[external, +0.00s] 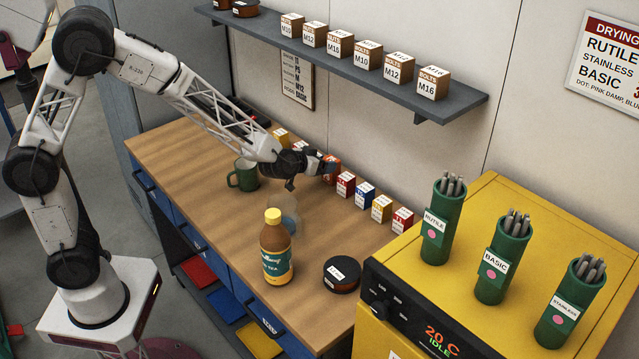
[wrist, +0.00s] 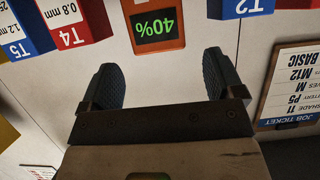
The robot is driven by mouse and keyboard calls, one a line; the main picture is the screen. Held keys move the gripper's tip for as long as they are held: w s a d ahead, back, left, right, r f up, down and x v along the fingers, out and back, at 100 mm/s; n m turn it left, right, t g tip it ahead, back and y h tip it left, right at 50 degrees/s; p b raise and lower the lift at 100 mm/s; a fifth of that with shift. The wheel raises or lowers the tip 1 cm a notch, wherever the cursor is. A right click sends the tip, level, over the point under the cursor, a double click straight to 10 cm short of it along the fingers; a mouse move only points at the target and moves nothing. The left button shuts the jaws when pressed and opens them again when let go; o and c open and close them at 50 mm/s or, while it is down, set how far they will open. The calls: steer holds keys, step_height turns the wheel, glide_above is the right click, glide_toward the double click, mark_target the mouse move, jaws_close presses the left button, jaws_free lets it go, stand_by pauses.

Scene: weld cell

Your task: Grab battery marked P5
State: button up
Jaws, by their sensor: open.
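An orange block with a green "40%" display (wrist: 154,28) shows upside down at the top of the wrist view, and I take it to be a battery. No P5 mark is readable on it. In the external view an orange block (external: 333,168) stands at the back of the bench against the wall, partly hidden by my gripper (external: 318,167). In the wrist view my gripper (wrist: 160,65) is open and empty, its two dark fingers apart. The orange block lies beyond the fingertips, roughly between them. Contact is not visible.
A job ticket (wrist: 290,85) lists P5. A shelf (external: 340,60) hangs above.

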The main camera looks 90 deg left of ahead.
mark_target(332, 159)
stand_by(0.3)
steer(key=shift+x, duration=2.55)
steer(key=c, duration=1.2)
steer(key=shift+r, duration=0.2)
steer(key=shift+r, duration=1.45)
steer(key=shift+s+d+r, duration=0.15)
steer(key=shift+s+r, duration=0.1)
steer(key=s+d+r, duration=0.1)
steer(key=s+d, duration=0.6)
steer(key=s, duration=0.6)
steer(key=shift+s+d, duration=0.2)
steer(key=shift+d, duration=0.15)
